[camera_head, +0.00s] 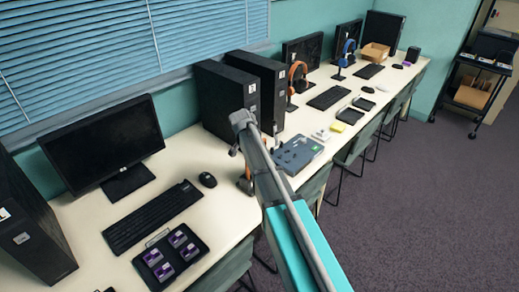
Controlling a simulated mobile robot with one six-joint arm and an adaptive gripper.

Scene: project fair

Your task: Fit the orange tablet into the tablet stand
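My arm reaches from the bottom centre over the long desk, and its grey far joint is in front of the black computer towers. My gripper's fingers cannot be made out, so I cannot tell if it is open or shut. A small orange-brown piece (245,184) shows at the desk's front edge, partly behind my arm. I cannot tell whether it is the orange tablet, or whether it is held. I cannot make out the tablet stand for certain. A flat grey-blue case (297,153) lies on the desk just right of my arm.
A monitor (103,142), keyboard (152,217), mouse (207,180) and black tray with purple items (150,276) occupy the near desk. Orange headphones (297,72) stand behind the case. Dark flat devices (349,115) lie farther right. Chairs (357,143) line the front; the carpet (425,220) is clear.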

